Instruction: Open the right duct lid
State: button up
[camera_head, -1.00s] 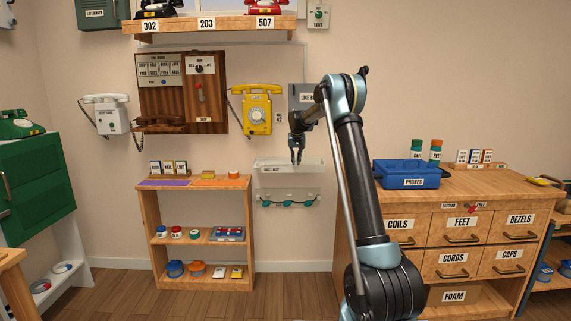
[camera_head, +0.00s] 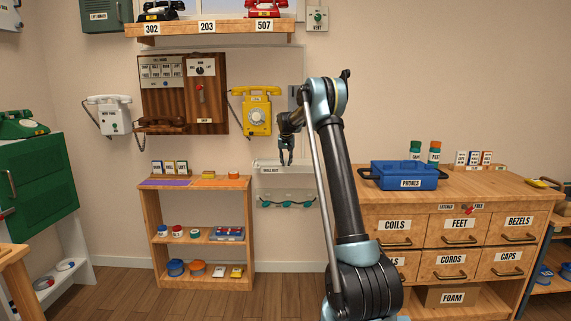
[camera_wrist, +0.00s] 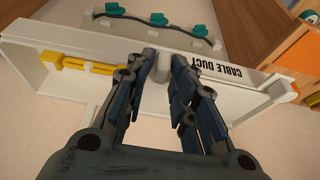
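The white cable duct (camera_head: 264,181) is on the wall between the yellow phone and the drawer cabinet. In the wrist view it runs across the picture, with a lettered front wall (camera_wrist: 215,65) and a yellow piece (camera_wrist: 75,63) inside its left part. A pale grey block (camera_wrist: 163,67) stands at the middle of the front wall. My gripper (camera_head: 286,162) is at the duct's top edge. In the wrist view its fingers (camera_wrist: 164,55) are apart, on either side of the grey block; contact is unclear. I cannot make out which part is the right lid.
Teal hooks (camera_head: 288,204) with a cable hang below the duct. A low wooden shelf (camera_head: 195,184) stands to the left. The drawer cabinet (camera_head: 460,182) with a blue phones box (camera_head: 405,174) is to the right. A yellow wall phone (camera_head: 257,114) hangs above left.

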jog(key=shift+r, duration=0.1)
dwell(0.5)
jog(key=v, duration=1.1)
jog(key=shift+r, duration=0.25)
jog(key=shift+s, duration=0.15)
